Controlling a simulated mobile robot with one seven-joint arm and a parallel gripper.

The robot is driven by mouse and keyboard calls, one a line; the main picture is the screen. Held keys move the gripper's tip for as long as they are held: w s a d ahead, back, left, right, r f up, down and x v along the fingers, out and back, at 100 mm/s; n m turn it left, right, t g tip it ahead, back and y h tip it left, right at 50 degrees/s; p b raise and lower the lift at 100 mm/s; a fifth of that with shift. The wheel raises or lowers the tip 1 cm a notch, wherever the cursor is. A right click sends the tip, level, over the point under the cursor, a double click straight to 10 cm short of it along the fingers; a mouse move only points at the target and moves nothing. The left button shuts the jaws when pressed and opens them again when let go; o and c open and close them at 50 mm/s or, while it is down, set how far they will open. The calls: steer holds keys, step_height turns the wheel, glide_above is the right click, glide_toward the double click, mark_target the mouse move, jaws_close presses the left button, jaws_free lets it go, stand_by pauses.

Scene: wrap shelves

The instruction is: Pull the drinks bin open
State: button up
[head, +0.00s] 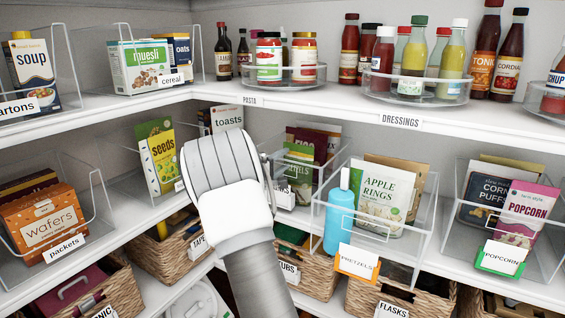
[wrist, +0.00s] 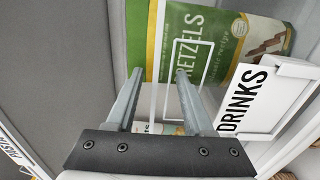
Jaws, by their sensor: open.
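The drinks bin is a clear, open-topped bin with a white label reading DRINKS (wrist: 245,98), at right in the wrist view. Its front has a thin white rectangular handle (wrist: 212,62). Behind that front stands a green and white pretzels bag (wrist: 252,45). In the head view the bag (head: 298,172) shows on the middle shelf, partly hidden by my arm. My gripper (wrist: 158,72) is open and empty, its two fingers pointing toward the bin front. The right fingertip overlaps the handle's left edge; I cannot tell whether it touches. In the head view my wrist hides most of the gripper.
The seeds bag (head: 158,158) is to the left. The upper shelf edge (head: 290,107) runs above, and wicker baskets (head: 318,272) sit below.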

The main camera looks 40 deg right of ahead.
jaws_close()
stand_by(1.4)
